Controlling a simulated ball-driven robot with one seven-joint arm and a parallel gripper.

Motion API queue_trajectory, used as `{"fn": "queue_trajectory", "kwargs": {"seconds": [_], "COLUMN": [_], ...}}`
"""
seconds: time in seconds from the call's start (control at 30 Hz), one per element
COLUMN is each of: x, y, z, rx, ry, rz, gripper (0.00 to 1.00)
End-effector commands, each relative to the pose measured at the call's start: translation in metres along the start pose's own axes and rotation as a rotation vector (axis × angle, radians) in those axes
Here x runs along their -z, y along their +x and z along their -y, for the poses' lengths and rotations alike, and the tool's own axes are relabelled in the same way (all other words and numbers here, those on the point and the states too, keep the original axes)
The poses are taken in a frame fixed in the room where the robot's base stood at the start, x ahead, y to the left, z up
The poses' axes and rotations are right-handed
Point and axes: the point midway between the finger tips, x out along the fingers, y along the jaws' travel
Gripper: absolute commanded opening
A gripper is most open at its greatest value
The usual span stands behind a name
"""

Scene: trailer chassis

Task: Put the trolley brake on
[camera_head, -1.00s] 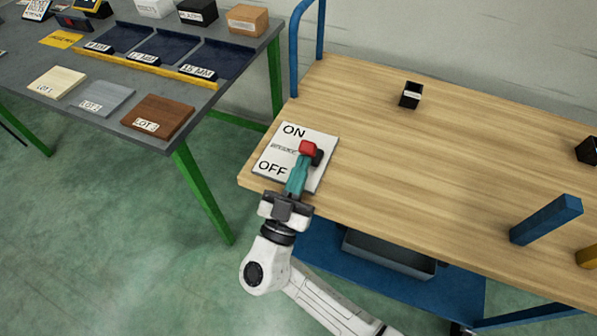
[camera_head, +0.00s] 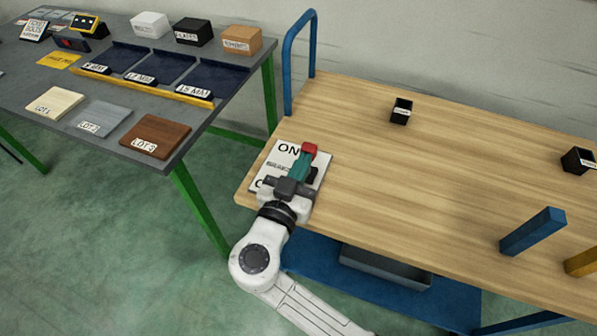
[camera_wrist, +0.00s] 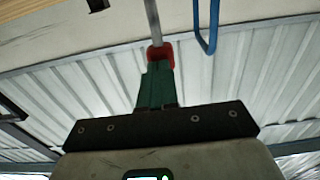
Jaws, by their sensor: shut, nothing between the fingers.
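The white brake plate (camera_head: 262,172) lies at the near left corner of the wooden trolley top. Its "ON" label shows on the far half; the "OFF" label is mostly hidden by my gripper. The brake lever's red knob (camera_head: 309,150) shows at the far side of the plate, right of "ON". In the wrist view the red knob (camera_wrist: 160,53) sits on a grey rod. A black part (camera_head: 312,176) shows right of my fingers. My gripper (camera_head: 305,158), with teal fingers, is shut and empty. Its tips are at the knob and seem to touch it.
A blue handle (camera_head: 287,70) rises at the trolley's left end. A grey table with green legs (camera_head: 190,210) stands left, across a gap.

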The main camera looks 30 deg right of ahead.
Motion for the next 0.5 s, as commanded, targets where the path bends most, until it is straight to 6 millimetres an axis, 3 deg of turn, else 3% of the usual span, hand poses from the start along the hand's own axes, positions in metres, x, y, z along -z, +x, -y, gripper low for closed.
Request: {"fn": "queue_trajectory", "kwargs": {"seconds": [0.17, 0.5], "x": [0.013, 0.015], "y": [0.016, 0.041], "z": [0.0, 0.0], "rx": [-0.003, -0.002], "ry": [0.006, 0.005], "rz": [0.165, 0.43], "gripper": [0.0, 0.0]}}
